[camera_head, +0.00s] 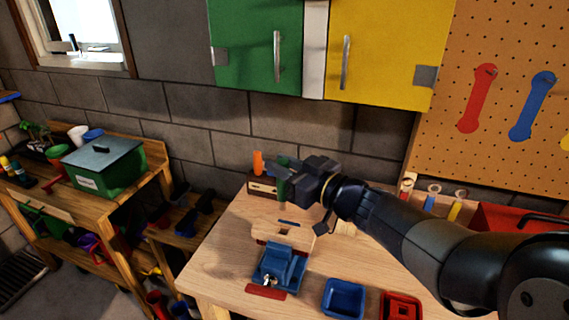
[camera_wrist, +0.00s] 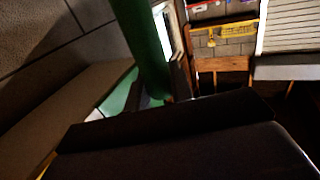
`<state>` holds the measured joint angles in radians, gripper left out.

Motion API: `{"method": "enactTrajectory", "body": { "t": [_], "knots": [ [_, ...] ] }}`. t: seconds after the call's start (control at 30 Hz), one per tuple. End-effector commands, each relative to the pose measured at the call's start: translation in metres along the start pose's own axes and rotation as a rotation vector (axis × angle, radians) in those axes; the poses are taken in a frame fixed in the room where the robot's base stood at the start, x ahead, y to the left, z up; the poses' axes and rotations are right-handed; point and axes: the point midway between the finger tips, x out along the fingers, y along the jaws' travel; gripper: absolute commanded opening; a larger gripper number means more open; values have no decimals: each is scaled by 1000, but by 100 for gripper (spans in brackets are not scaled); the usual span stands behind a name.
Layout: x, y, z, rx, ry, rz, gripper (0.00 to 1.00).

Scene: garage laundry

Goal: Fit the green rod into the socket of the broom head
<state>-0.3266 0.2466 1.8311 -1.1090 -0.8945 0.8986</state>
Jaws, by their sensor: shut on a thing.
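My gripper (camera_head: 290,170) is above the far left part of the wooden workbench, shut on the green rod (camera_head: 282,190). The rod hangs down from the fingers, close to upright. In the wrist view the rod (camera_wrist: 140,45) runs down from the top edge to behind a dark finger, which hides its other end. A pale wooden block with a dark opening (camera_head: 272,238) lies on the bench below and in front of the rod; it looks like the broom head, but it is small and unclear. The rod appears apart from it.
A blue vise-like fixture (camera_head: 284,262) stands just in front of the block. A blue bin (camera_head: 344,298) and a red bin (camera_head: 401,306) are at the bench's front. A small box with an orange item (camera_head: 258,163) stands behind. Green and yellow cabinets (camera_head: 385,50) hang above.

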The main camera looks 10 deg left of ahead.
Motion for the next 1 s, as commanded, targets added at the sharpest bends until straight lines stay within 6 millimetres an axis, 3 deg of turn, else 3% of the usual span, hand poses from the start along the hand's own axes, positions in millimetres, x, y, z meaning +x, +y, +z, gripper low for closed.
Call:
{"method": "enactTrajectory", "body": {
  "t": [0.47,1.0],
  "knots": [
    [0,0,-1,2,-1,-1,0],
    [0,0,32,1,1,-1,0]
  ]
}}
